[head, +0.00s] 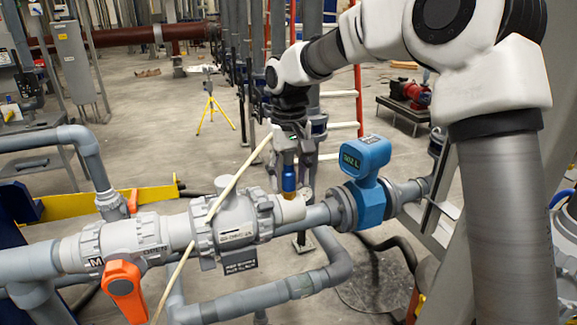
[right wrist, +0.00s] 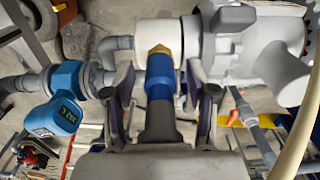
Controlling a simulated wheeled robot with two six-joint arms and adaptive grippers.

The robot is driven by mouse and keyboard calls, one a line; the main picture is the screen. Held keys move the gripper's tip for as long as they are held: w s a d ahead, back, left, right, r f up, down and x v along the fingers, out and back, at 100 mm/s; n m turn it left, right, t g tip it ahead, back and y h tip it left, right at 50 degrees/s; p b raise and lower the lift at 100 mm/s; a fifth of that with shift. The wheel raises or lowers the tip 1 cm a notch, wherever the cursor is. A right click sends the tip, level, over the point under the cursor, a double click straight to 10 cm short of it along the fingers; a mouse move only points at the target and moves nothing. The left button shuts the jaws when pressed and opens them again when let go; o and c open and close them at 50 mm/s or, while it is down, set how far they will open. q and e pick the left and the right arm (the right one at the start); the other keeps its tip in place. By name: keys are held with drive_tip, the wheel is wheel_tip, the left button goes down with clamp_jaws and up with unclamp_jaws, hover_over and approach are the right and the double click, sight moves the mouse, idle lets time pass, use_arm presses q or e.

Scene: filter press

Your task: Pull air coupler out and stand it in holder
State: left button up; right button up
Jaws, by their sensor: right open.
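The air coupler (right wrist: 160,77) is a blue sleeve with a brass end and a dark grey rear body. In the head view, the blue coupler (head: 289,179) stands upright at a cream fitting (head: 291,209) on the grey pipe. My right gripper (head: 289,172) points down over it. In the right wrist view, the fingers of my right gripper (right wrist: 163,95) are open on both sides of the coupler, with visible gaps. The brass end meets the cream fitting (right wrist: 160,34); how deeply it sits is hidden. I cannot make out the holder. My left gripper is out of view.
A blue flow meter (head: 367,178) stands close right of the coupler. A grey valve body (head: 236,220) and an orange-handled valve (head: 124,279) lie left along the pipe. A thin cream hose or rod (head: 222,197) crosses in front. A grey post rises behind.

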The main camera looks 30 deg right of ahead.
clamp_jaws()
drive_tip(key=shift+r, duration=3)
drive_tip(key=shift+f, duration=0.1)
